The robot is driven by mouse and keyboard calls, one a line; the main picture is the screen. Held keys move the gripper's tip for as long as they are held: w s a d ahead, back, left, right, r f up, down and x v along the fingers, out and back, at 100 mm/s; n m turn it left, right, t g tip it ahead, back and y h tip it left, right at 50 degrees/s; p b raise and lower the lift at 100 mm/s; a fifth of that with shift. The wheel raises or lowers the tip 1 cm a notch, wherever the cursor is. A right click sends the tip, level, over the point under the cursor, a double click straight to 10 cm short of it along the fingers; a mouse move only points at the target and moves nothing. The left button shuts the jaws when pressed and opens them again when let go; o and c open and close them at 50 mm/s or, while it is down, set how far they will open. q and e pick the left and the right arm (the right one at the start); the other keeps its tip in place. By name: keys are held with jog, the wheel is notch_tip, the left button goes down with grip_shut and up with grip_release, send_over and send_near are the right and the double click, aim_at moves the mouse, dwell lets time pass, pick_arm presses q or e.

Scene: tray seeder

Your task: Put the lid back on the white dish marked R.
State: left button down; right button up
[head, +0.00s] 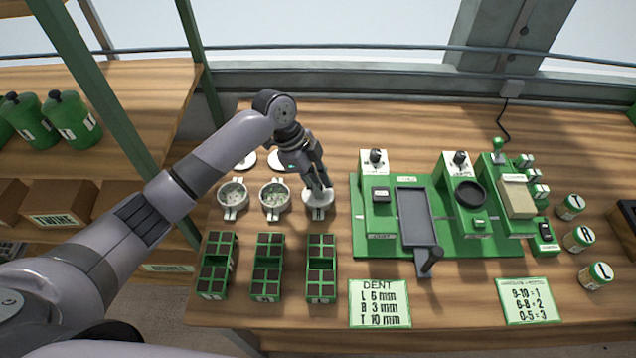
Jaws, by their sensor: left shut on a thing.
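Three small white dishes with tab handles stand in a row on the wooden bench. The left dish (233,199) and the middle dish (274,201) are uncovered and hold speckled contents. My left gripper (321,189) is shut on a white lid (314,198) at the right dish (318,213). The lid covers that dish's top from this view; I cannot tell whether it is fully seated. Two more white lids (247,161) (278,160) lie behind the other dishes, the second partly hidden by my arm. The dishes' letters are unreadable here. My right gripper is not in view.
Several green seed trays (321,267) stand in front of the dishes. A green seeder board (460,238) with a grey trough (414,216) is close on the right. Cards (380,304) lie along the front edge, and labelled jars (570,207) stand at the right.

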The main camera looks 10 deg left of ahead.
pick_arm(q)
jog(key=shift+w+r, duration=0.25)
jog(key=shift+w, duration=0.2)
jog(key=shift+a+p, duration=0.1)
jog(key=shift+p, duration=0.3)
dwell(0.5)
dwell(0.3)
jog(key=c, duration=1.4)
grip_release()
jog(key=shift+o, duration=0.3)
jog(key=o, duration=0.4)
jog(key=shift+r+p, duration=3.35)
jog(key=shift+r, duration=0.15)
